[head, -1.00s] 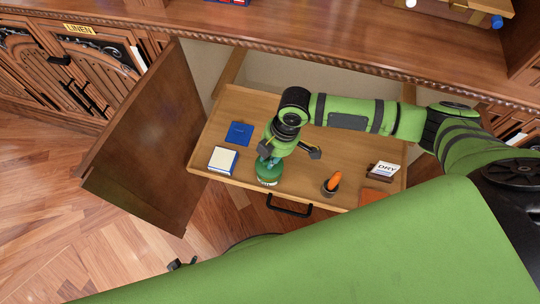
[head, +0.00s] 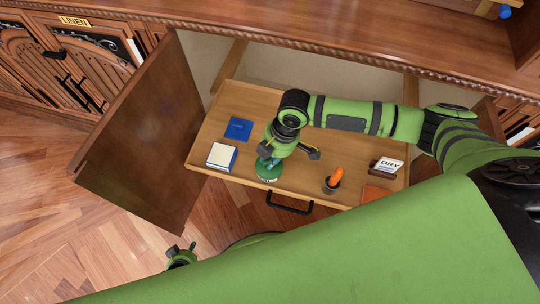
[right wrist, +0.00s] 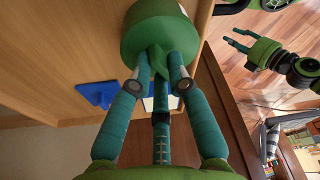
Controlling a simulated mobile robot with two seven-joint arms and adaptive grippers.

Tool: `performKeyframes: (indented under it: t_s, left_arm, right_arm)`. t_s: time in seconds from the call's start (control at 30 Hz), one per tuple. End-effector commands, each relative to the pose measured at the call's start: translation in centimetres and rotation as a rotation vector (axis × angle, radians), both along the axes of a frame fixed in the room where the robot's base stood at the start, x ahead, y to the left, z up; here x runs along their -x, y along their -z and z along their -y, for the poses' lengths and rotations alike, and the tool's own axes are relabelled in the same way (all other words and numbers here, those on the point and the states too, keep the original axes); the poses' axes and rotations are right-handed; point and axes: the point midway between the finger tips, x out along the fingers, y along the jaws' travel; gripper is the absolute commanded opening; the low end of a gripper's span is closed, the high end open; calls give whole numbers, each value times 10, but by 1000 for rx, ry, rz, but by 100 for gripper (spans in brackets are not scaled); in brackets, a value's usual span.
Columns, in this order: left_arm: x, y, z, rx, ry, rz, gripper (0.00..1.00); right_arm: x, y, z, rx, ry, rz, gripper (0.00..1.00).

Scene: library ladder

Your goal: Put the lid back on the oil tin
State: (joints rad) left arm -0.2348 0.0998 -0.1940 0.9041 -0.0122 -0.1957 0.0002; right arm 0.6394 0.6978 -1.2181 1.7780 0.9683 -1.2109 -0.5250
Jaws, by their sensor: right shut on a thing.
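The green oil tin (head: 268,175) stands near the front edge of the pulled-out wooden shelf, a pale label on its side. My right gripper (head: 268,162) comes down from above onto its top. In the right wrist view its teal fingers are shut on a small green piece with a knob-like shape, the lid (right wrist: 157,61). The lid lies against the round green tin (right wrist: 150,28); I cannot tell whether it is fully seated. My left gripper (head: 182,247) is low at the left, away from the shelf; its fingers show apart and empty in the right wrist view (right wrist: 238,40).
On the shelf (head: 315,175) are a blue book (head: 239,129), a white-and-blue box (head: 221,157), a dark pot with an orange item (head: 334,180) and a "DRY" card holder (head: 386,168). An open cabinet door (head: 145,140) stands left. A black handle (head: 289,206) is on the front.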

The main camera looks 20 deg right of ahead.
Motion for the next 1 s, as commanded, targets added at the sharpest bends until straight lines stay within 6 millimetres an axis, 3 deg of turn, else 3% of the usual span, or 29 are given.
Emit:
performKeyframes:
  t_s: [1.0]
  left_arm:
    - [3, -7, 0, 0, 1, -4, 40]
  right_arm:
    - [0, 0, 0, 0, -1, 0, 0]
